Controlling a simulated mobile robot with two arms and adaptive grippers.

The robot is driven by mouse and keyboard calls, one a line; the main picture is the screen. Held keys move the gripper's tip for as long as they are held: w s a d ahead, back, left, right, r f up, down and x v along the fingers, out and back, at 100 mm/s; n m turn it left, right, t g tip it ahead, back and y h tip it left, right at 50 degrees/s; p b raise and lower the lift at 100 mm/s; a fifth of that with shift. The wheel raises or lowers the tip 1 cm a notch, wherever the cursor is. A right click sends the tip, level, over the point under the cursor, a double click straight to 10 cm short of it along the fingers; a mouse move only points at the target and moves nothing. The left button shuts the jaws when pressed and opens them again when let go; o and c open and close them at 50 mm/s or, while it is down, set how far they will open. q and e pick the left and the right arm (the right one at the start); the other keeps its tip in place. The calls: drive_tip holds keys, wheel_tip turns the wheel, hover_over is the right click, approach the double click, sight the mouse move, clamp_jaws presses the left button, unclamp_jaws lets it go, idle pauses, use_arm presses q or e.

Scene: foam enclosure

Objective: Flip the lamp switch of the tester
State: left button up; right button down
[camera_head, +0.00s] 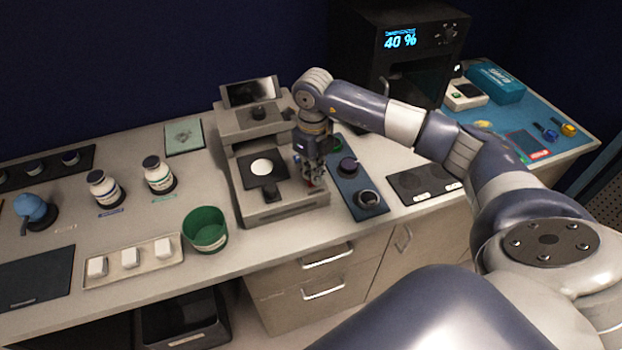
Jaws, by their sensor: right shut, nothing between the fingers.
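The tester looks to be the grey bench device (284,213) at the middle of the counter. It has a small tilted screen (250,92) at the back and a black plate (279,167) with a white round disc on it. My right gripper (316,186) points down at the right side of the device, by its front right part. It is shut with nothing in it. The lamp switch cannot be made out; the gripper covers that part of the device. Whether the fingertips touch the device I cannot tell. My left gripper is out of view.
A blue tray (356,178) with dark round items stands close right of the gripper. A green cup (206,230), white bottles (103,188) and a tray of white blocks (132,259) are left. A black machine reading 40 % (405,70) stands behind my right arm.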

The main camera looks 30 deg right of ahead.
drive_tip(key=shift+s+f+b, duration=0.1)
drive_tip(key=shift+f+b, duration=0.6)
drive_tip(key=shift+f, duration=0.15)
idle(0.3)
drive_tip(key=shift+r+p, duration=0.6)
drive_tip(key=shift+r, duration=0.2)
drive_tip(key=shift+r+p, duration=1.5)
drive_tip(key=shift+r, duration=1.25)
